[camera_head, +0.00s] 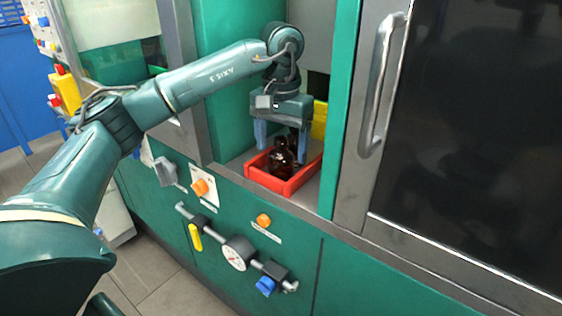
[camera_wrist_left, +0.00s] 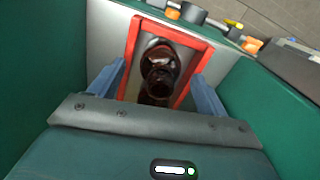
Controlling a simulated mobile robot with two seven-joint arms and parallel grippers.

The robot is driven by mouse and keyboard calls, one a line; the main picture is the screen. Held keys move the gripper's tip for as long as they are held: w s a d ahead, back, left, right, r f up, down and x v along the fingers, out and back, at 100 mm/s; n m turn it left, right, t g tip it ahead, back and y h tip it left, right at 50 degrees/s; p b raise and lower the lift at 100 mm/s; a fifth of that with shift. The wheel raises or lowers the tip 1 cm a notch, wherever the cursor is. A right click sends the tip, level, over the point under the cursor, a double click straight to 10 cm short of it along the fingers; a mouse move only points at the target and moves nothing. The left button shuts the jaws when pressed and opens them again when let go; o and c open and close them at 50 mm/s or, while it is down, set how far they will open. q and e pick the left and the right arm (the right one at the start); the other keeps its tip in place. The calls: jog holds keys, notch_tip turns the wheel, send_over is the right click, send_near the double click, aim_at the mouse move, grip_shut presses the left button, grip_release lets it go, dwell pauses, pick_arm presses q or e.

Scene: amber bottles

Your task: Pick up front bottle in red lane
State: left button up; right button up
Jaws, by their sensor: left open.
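The red lane (camera_head: 276,183) is a shallow open red tray in a recess between green panels. A dark amber bottle (camera_head: 282,160) stands upright near its front end, with another dark bottle shape (camera_head: 293,142) close behind, partly hidden by a finger. My left gripper (camera_head: 281,152) points down over the lane, its blue fingers open on either side of the front bottle. In the left wrist view, the red lane (camera_wrist_left: 132,45) lies between the fingers (camera_wrist_left: 158,72), with dark bottle glass (camera_wrist_left: 158,52) inside it. I cannot tell whether the fingers touch the glass. My right gripper is not in view.
A yellow part (camera_head: 319,119) stands behind the lane at right. A green post and a dark door with a metal handle (camera_head: 382,85) are close on the right. Knobs and a gauge (camera_head: 238,254) stick out from the panel below.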

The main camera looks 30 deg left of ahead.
pick_arm(q)
jog(key=shift+f, duration=0.7)
jog(key=shift+c, duration=0.5)
jog(key=c, duration=1)
